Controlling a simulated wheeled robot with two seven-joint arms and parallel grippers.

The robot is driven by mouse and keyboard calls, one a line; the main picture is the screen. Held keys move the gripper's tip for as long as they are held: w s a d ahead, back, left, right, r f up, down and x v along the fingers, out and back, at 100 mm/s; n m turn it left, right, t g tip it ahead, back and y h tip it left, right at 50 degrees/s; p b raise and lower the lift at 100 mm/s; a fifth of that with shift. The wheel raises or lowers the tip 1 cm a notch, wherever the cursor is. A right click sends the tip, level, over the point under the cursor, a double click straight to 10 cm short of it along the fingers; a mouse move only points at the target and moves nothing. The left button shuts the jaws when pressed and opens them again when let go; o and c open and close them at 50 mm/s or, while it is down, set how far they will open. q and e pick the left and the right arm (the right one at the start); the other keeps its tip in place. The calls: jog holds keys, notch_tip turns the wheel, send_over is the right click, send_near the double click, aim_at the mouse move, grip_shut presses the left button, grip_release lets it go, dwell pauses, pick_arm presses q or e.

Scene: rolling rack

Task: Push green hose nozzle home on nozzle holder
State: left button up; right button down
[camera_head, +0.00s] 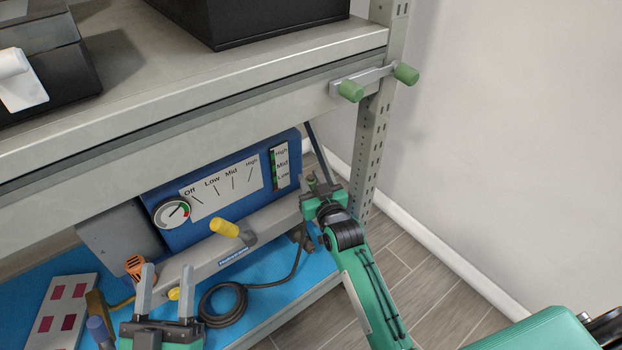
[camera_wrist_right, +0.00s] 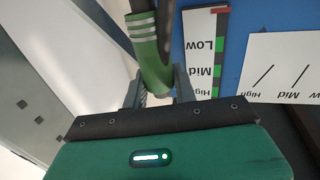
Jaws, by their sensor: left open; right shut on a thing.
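My right gripper (camera_head: 322,188) is shut on the green hose nozzle beside the right end of the blue unit. In the right wrist view the green nozzle (camera_wrist_right: 151,62), with white bands, stands between the fingers of my right gripper (camera_wrist_right: 158,88), and a dark tube runs along it. In the head view the nozzle is mostly hidden by the gripper. I cannot make out the nozzle holder for certain, nor whether the nozzle touches it. My left gripper (camera_head: 166,282) is open, fingers up, in front of the lower shelf.
The blue unit (camera_head: 232,180) has a round gauge (camera_head: 171,212) and printed scales. A yellow-knobbed lever (camera_head: 224,228) sticks out in front. A coiled dark hose (camera_head: 222,304) lies on the blue shelf mat.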

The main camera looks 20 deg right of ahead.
jog(key=shift+f, duration=0.65)
jog(key=c, duration=1)
grip_release()
jog(key=shift+f, duration=0.1)
jog(key=shift+c, duration=0.2)
jog(key=s+d+p, duration=0.1)
jog(key=s+p, duration=0.1)
jog(key=s, duration=1.1)
jog(key=shift+s+p, duration=0.3)
jog(key=shift+s, duration=0.1)
jog(key=shift+d, duration=0.1)
